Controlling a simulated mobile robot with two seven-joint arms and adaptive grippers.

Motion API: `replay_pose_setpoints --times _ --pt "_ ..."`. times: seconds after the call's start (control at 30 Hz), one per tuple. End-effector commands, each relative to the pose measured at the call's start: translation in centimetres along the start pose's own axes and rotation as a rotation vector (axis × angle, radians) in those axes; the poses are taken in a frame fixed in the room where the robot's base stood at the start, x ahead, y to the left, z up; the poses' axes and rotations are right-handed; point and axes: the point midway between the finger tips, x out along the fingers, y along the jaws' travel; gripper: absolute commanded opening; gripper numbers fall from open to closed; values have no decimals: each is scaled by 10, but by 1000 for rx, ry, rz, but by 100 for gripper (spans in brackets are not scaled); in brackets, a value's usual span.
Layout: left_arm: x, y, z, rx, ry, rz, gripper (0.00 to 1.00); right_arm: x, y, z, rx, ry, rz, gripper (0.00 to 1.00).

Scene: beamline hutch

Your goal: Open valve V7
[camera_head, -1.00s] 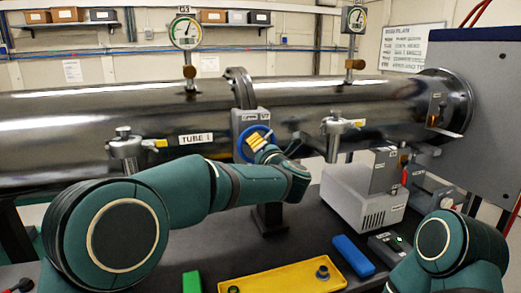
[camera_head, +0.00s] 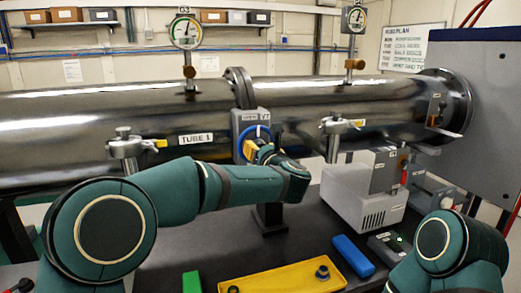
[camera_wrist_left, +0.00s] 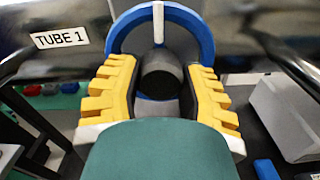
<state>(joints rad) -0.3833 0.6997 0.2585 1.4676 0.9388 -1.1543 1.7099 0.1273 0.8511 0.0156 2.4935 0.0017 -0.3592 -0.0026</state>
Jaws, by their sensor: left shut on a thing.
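Valve V7 is a grey box with a "V7" label (camera_head: 265,117) at the flange between the two tube sections. Its blue handwheel (camera_head: 263,130) faces me. My left gripper (camera_head: 256,148) has yellow ridged fingers and is shut on the handwheel. In the left wrist view, the fingers (camera_wrist_left: 160,85) lie on either side of the dark round hub (camera_wrist_left: 162,76). The blue rim (camera_wrist_left: 207,42) arches above them, with a white mark at its top. My right gripper is out of view; only part of that arm shows.
A dark metal tube labelled TUBE 1 (camera_head: 60,125) runs across behind the table. On the table are a yellow tray (camera_head: 260,284), a blue block (camera_head: 353,256), a green block (camera_head: 191,282) and a white box (camera_head: 352,197). Gauges (camera_head: 186,33) stand above the tube.

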Motion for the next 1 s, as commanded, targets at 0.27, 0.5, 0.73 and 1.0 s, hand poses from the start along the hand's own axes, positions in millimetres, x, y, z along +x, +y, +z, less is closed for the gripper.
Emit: replay_pose_setpoints --times 0.27,0.5,0.73,1.0 --pt "1 2 2 -43 -3 3 5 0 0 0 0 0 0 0" --pt "1 2 2 -44 -3 3 5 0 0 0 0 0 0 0" --pt "1 1 1 -43 -2 2 75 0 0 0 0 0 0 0" --pt "0 0 0 -42 -1 1 75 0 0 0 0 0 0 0"
